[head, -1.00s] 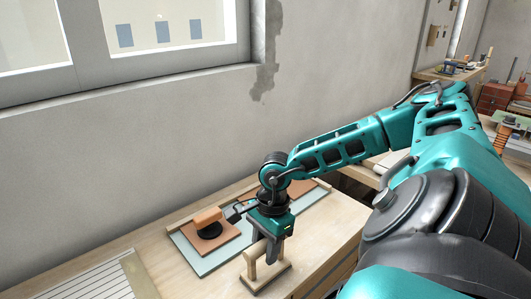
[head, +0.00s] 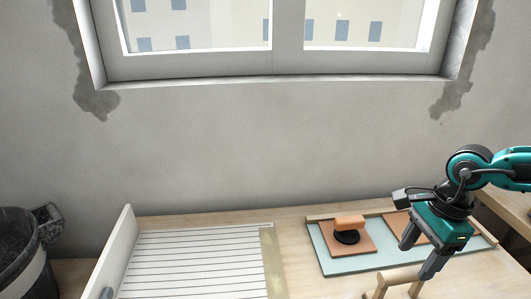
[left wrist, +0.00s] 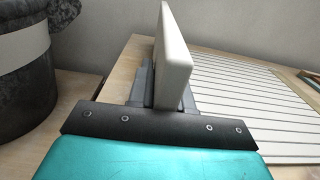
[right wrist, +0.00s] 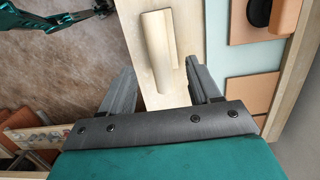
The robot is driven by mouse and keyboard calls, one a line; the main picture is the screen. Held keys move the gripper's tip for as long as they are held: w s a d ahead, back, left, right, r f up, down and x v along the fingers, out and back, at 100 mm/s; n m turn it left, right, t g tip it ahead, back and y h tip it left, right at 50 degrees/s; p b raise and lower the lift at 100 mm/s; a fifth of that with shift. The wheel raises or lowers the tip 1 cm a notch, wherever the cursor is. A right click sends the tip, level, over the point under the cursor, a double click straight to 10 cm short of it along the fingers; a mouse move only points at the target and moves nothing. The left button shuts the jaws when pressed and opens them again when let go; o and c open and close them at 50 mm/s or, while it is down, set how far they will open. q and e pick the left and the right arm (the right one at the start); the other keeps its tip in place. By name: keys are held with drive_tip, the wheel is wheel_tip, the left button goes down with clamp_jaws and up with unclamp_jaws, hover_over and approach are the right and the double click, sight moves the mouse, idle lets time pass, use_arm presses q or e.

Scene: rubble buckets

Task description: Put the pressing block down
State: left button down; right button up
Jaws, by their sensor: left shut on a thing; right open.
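The pressing block, pale wood with a bar handle (head: 398,275), stands at the worktop's front edge in the head view; the frame cuts off its base. The right wrist view shows its handle (right wrist: 158,42) too. My right gripper (head: 416,260) is open just above the handle; its fingers (right wrist: 160,72) are spread wide in the right wrist view, apart from the handle. My left gripper (left wrist: 163,78) is shut on a white upright board (left wrist: 175,55). The board also shows in the head view (head: 119,250), with a grey fingertip (head: 107,293) at its lower end.
A blue-grey mat (head: 330,265) carries terracotta tiles and a black tool with an orange handle (head: 349,223). A slatted white panel (head: 195,260) lies beside the upright board. A dark bucket (head: 20,250) stands far left. The wall and window are behind the worktop.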

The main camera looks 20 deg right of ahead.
sight(408, 270)
drive_tip(key=r, duration=0.5)
drive_tip(key=shift+s+d, duration=0.1)
drive_tip(key=shift+d, duration=0.25)
drive_tip(key=shift+w+a+f, duration=0.2)
drive_tip(key=shift+w+a, duration=0.05)
drive_tip(key=shift+a, duration=0.05)
drive_tip(key=shift+a+f, duration=0.15)
drive_tip(key=shift+f, duration=0.2)
drive_tip(key=f, duration=0.5)
drive_tip(key=shift+w+a+f, duration=0.15)
drive_tip(key=shift+a+f, duration=0.15)
drive_tip(key=shift+f, duration=0.1)
drive_tip(key=shift+a+f, duration=0.1)
drive_tip(key=shift+f, duration=2.6)
drive_tip(key=shift+c, duration=0.3)
